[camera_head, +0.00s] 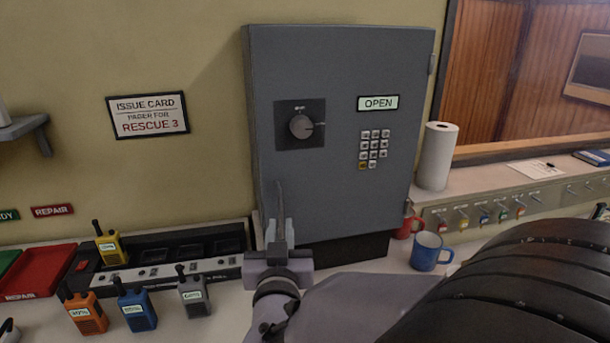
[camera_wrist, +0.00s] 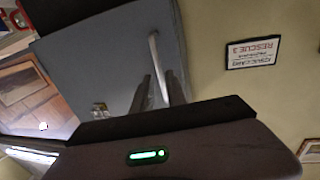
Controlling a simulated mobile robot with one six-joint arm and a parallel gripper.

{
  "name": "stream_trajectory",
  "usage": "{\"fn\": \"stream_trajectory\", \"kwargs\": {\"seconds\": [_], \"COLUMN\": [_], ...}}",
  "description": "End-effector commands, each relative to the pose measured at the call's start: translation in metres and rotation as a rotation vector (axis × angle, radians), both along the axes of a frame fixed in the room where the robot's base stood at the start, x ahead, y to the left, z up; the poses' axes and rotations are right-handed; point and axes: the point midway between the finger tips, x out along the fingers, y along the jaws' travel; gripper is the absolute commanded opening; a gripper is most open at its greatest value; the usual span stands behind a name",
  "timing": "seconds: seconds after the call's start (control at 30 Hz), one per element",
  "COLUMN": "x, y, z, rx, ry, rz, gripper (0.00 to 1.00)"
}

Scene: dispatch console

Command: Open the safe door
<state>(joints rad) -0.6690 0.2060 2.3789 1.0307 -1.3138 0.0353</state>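The grey safe door (camera_head: 335,190) is on the wall in the middle of the head view and looks flush with its body. It has a round dial (camera_head: 301,126), a keypad (camera_head: 373,150) and a display (camera_head: 378,103) reading OPEN. My gripper (camera_head: 280,215) is in front of the door's lower left. In the wrist view the safe door (camera_wrist: 100,55) is turned over. A pale bar handle (camera_wrist: 154,52) runs between my two dark fingers (camera_wrist: 160,82), with narrow gaps showing beside it. The gripper looks open around the handle; contact cannot be told.
A blue mug (camera_head: 428,252), a red mug (camera_head: 408,226) and a paper roll (camera_head: 437,156) stand right of the safe. Several radios, one of them orange (camera_head: 86,312), and a charging rack (camera_head: 170,268) are at the left.

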Motion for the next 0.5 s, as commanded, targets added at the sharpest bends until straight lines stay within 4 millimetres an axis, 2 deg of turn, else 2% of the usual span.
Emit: {"fn": "stream_trajectory", "kwargs": {"seconds": [0.1,0.2,0.5], "x": [0.023,0.036,0.047], "y": [0.001,0.003,0.004], "z": [-0.001,-0.001,0.000], "rx": [0.000,0.000,0.000], "ry": [0.000,0.000,0.000], "rz": [-0.002,-0.001,0.000], "gripper": [0.18,0.18,0.18]}}
